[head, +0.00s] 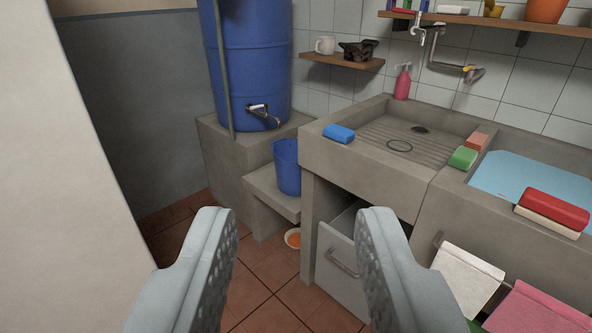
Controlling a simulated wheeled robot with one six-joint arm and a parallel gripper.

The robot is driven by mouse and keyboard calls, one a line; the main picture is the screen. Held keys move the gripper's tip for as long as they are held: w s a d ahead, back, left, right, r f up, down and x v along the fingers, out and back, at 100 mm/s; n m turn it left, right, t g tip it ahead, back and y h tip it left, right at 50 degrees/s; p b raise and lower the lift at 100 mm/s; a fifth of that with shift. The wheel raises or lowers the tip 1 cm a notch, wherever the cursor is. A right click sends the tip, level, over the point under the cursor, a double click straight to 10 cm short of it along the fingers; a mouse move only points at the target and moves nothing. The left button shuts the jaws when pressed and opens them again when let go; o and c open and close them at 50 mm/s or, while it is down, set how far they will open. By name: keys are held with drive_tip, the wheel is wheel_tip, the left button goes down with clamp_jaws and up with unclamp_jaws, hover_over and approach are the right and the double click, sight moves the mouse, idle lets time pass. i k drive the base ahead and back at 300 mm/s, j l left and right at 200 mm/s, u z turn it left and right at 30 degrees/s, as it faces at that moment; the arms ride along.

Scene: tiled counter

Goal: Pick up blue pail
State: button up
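The blue pail (287,168) stands upright on a low concrete ledge (265,188), beside the sink counter and below the tap of a large blue barrel. Its right side is partly hidden by the counter's corner. My gripper (286,225) is open and empty in the foreground. Its two grey fingers are wide apart, with floor and ledge visible between them. The pail is well beyond the fingertips, apart from them and about midway between them in the picture.
The blue barrel (250,60) stands on a higher concrete block. The sink counter (335,160) and a part-open drawer (338,262) lie right of the pail. A pale wall (85,150) fills the left.

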sight(287, 172)
drive_tip(key=i, duration=1.1)
drive_tip(key=i+j, duration=0.15)
drive_tip(key=i, duration=0.9)
